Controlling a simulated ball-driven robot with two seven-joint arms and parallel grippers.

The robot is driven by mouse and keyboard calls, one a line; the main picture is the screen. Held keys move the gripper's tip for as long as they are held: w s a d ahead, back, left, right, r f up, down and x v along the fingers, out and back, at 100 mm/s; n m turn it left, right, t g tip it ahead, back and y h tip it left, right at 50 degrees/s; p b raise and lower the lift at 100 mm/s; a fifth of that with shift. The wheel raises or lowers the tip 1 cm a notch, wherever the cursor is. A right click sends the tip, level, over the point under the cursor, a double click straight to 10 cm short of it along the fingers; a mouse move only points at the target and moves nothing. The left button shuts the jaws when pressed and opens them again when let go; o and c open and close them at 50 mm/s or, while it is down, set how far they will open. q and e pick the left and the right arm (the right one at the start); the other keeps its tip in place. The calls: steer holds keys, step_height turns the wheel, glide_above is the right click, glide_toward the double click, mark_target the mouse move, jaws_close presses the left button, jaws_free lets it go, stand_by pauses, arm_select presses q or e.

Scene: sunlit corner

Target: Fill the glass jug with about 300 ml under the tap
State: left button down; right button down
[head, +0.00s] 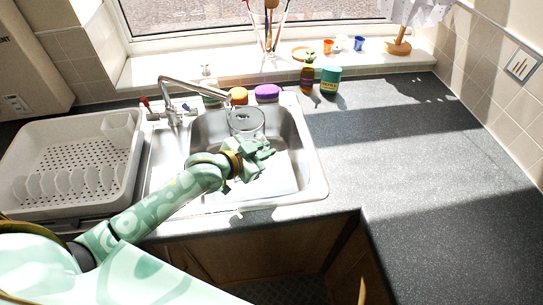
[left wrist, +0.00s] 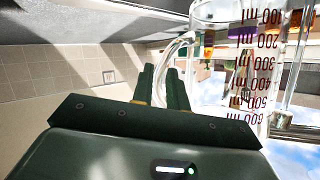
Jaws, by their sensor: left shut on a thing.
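The clear glass jug (head: 246,123) is in the sink area, with its mouth at or just beside the tip of the tap's spout. In the left wrist view the jug (left wrist: 238,75) shows dark red ml marks, with 100 at the picture's top and 600 lower down. My left gripper (head: 266,150) is shut on the jug's handle; its fingers (left wrist: 164,72) meet the clear handle loop (left wrist: 183,42). The chrome tap (head: 190,84) arches over the sink from the back left. I cannot make out a stream or a water level. My right gripper is out of view.
The steel sink (head: 318,180) surrounds the jug. A white dish rack (head: 122,180) stands to the left. An orange lid (head: 239,95), a purple sponge-like item (head: 267,92), a brown bottle (head: 307,78) and a teal tub (head: 330,80) stand behind. The right counter (head: 430,175) is clear.

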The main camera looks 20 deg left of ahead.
arm_select(q)
steer(key=f+b, duration=0.2)
steer(key=b, duration=0.1)
steer(key=shift+w+a+f, duration=0.15)
steer(key=shift+a+f, duration=0.25)
steer(key=a, duration=0.1)
steer(key=w+a, duration=0.1)
steer(key=a, duration=0.1)
steer(key=w+a+b, duration=0.1)
steer(key=a, duration=0.1)
steer(key=shift+w+a+r, duration=0.1)
steer(key=shift+w+r, duration=0.05)
steer(key=shift+w+a, duration=0.2)
steer(key=shift+a, duration=0.1)
steer(key=shift+w+a+b, duration=0.3)
steer(key=shift+a+b, duration=0.15)
steer(key=shift+a, duration=0.3)
stand_by(1.1)
steer(key=shift+r, duration=0.1)
stand_by(1.6)
